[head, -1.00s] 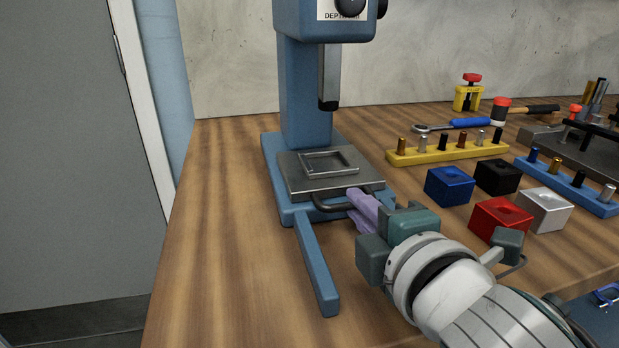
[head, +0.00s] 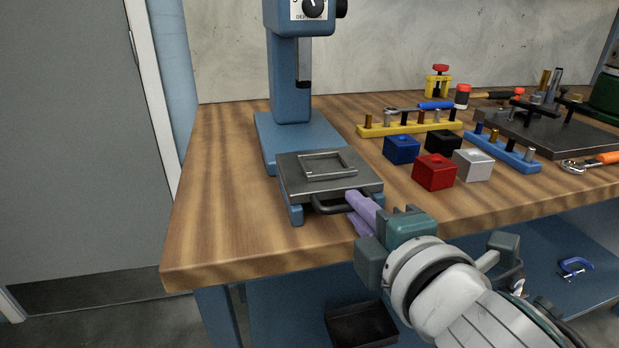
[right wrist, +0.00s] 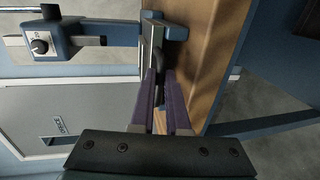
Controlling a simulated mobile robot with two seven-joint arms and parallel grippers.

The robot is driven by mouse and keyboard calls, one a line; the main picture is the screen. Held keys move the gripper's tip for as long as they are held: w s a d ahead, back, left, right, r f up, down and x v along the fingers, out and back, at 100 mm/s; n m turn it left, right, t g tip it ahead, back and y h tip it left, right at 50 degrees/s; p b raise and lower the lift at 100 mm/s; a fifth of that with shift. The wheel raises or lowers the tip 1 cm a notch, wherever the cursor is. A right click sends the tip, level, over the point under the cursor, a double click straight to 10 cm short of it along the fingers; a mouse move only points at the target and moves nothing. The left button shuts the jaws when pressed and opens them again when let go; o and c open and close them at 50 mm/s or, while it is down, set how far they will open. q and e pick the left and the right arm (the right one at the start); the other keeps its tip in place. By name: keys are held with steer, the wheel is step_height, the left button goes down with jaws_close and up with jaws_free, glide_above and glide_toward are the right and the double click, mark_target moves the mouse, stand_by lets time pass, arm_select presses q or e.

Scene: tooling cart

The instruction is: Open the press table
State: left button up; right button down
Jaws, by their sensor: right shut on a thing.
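The blue press (head: 291,80) stands at the back left of the wooden bench. Its press table (head: 362,184), a grey metal plate with a raised square frame, sits forward of the column near the front ends of the blue rails. A dark bar handle (head: 322,208) is on the table's front edge. My right gripper (head: 358,206), with purple fingers, is shut on this handle at its right side. The right wrist view shows the fingers (right wrist: 160,78) closed around the handle; the grip point is partly hidden. My left gripper is not in view.
Red (head: 434,172), blue (head: 401,149), black and white blocks stand right of the press. Yellow (head: 410,128) and blue (head: 502,149) pin racks are behind and beside them. The bench's front edge (head: 260,262) is close, with a lower shelf and dark bin (head: 362,325) below.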

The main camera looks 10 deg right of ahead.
steer(key=shift+s, duration=0.15)
steer(key=shift+w, duration=0.2)
steer(key=c, duration=0.9)
jaws_free()
steer(key=shift+w, duration=0.1)
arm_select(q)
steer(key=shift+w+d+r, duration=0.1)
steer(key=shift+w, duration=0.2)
arm_select(e)
steer(key=shift+s+r, duration=0.1)
steer(key=shift+s, duration=0.2)
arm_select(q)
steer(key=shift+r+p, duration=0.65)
arm_select(e)
steer(key=v, duration=0.9)
steer(key=shift+s, duration=0.15)
